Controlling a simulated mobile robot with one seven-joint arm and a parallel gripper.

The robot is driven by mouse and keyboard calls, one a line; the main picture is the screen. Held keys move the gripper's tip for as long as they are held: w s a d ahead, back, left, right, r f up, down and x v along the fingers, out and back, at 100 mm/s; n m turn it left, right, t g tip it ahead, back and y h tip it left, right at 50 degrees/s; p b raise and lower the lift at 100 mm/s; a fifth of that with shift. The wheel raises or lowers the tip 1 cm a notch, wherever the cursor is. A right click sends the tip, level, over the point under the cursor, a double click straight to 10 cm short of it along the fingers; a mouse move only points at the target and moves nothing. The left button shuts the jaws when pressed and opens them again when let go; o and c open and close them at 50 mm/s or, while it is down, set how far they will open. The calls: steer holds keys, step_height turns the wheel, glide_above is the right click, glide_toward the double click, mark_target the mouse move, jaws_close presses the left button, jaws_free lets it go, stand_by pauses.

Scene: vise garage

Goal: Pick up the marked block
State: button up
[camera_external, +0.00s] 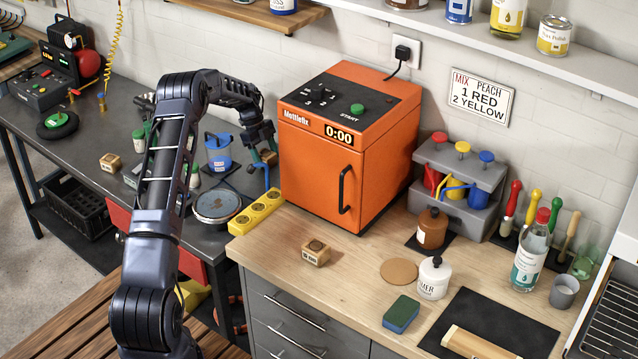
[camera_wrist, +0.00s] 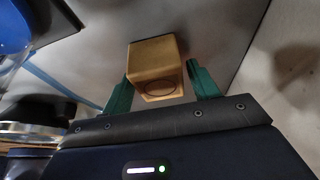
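In the wrist view, a tan wooden block (camera_wrist: 156,66) with a round mark on its near face shows at the green fingertips of my gripper (camera_wrist: 160,75). The fingers are apart, one to each side of the block in the picture, with a narrow gap on the right; contact on the left is unclear. In the external view my gripper (camera_external: 266,160) hangs over the back of the dark bench, left of the orange machine. Other wooden blocks show on the wooden counter (camera_external: 316,252) and on the dark bench (camera_external: 110,162).
The orange machine (camera_external: 340,150) stands close to my gripper's right.

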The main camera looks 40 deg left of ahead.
mark_target(266, 153)
steer(key=c, duration=0.7)
step_height(266, 153, up, 20)
steer(key=shift+r, duration=0.1)
